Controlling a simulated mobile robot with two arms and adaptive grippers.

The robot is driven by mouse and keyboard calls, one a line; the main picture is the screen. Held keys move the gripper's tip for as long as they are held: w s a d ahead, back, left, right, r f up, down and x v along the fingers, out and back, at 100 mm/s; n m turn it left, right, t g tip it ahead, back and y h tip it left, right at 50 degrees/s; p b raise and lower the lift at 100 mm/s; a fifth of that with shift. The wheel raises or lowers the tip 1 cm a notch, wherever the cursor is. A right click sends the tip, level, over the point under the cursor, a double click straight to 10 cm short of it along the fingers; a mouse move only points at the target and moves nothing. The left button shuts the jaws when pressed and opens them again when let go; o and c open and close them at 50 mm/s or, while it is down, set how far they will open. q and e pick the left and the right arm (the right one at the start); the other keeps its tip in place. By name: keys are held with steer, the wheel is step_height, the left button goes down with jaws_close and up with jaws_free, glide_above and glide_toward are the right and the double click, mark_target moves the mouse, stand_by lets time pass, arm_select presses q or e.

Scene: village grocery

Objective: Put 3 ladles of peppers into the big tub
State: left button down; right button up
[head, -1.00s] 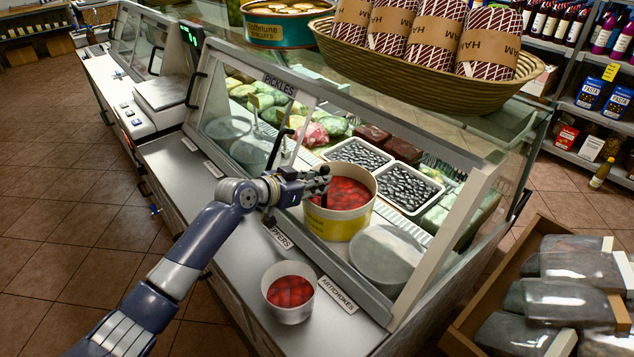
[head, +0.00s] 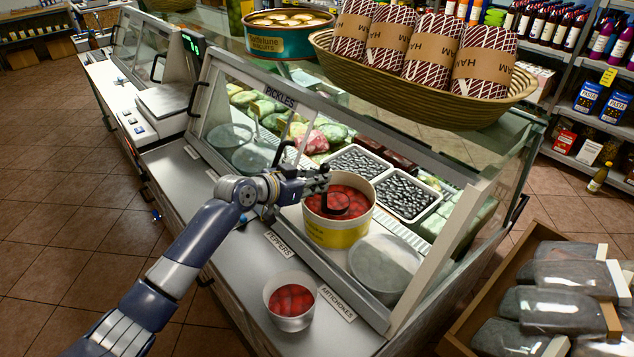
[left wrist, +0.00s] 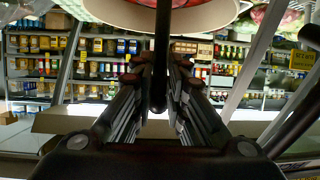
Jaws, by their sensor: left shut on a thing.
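A large cream tub with a yellow label (head: 335,236) stands in the opened display case and holds red peppers. My left gripper (head: 320,180) is above its left rim, shut on the dark handle of a ladle (head: 335,205). The ladle's bowl shows at the peppers' surface inside this tub, with red in it. In the left wrist view the dark handle (left wrist: 162,55) stands upright between the fingers. A smaller white tub (head: 290,320), also with red peppers in it, stands on the counter by the ARTICHOKES label. My right gripper is not in view.
A lidded round tub (head: 384,265) is right of the large tub. Trays of dark olives (head: 407,193) lie behind. The raised glass front and its frame (head: 440,255) stand close by. A wicker basket of hams (head: 430,88) is on top. The counter (head: 240,262) has free room left of the white tub.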

arm_select(q)
step_height(320, 180, up, 8)
steer(key=p, duration=0.5)
steer(key=shift+f, duration=0.2)
steer(key=shift+a, duration=0.1)
steer(key=a+f+p+v, duration=0.1)
steer(key=f+p+v, duration=0.2)
steer(key=v, duration=1.1)
steer(key=shift+s+a+p, duration=0.45)
steer(key=shift+a+p, duration=0.15)
steer(key=shift+p, duration=0.65)
steer(key=shift+d+r, duration=0.1)
steer(key=shift+r, duration=0.05)
